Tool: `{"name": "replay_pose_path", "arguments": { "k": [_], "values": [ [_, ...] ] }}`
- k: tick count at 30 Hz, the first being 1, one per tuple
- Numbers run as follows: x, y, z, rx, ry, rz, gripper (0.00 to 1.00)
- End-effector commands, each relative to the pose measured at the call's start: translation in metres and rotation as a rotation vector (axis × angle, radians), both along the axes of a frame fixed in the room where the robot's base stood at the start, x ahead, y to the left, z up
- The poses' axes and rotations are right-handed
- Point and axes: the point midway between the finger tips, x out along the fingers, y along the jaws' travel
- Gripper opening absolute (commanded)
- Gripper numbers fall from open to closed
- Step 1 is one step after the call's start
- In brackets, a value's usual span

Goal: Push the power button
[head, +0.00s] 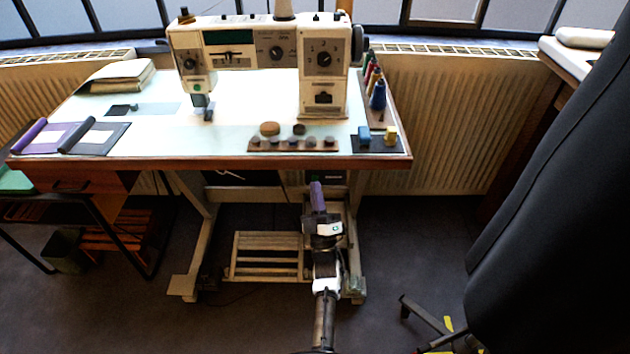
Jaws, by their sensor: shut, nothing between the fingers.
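The sewing machine (270,45), cream with dark dials, stands on the white-topped table (160,125). Under the table's front edge is a dark box (333,178) with a small green mark. I cannot tell whether the power button is on this box; no button is clear at this size. My gripper (317,186) is below the front edge of the table, beside and left of the green mark in the picture. Its purple fingers point up and away, shut, with nothing seen between them. They and my arm hide part of the box and the table's frame. Contact cannot be told.
A wooden strip with several round pieces (292,145) lies along the table's front edge. Thread spools (377,95) stand at the right. A treadle (268,256) and table legs are below. A black chair (560,190) fills the right side. Floor between (420,250) is clear.

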Motion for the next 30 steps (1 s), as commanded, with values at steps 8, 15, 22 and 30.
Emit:
{"name": "replay_pose_path", "arguments": {
  "k": [8,15,22,30],
  "values": [
    [0.0023,-0.0001,0.0004,0.0,0.0,0.0,0.0],
    [0.0031,0.0,-0.0001,0.0,0.0,0.0,0.0],
    [0.0055,0.0,-0.0002,-0.001,-0.001,0.001,0.0],
    [0.0084,0.0,-0.0002,0.0,-0.001,0.0,0.0]
  ]
}}
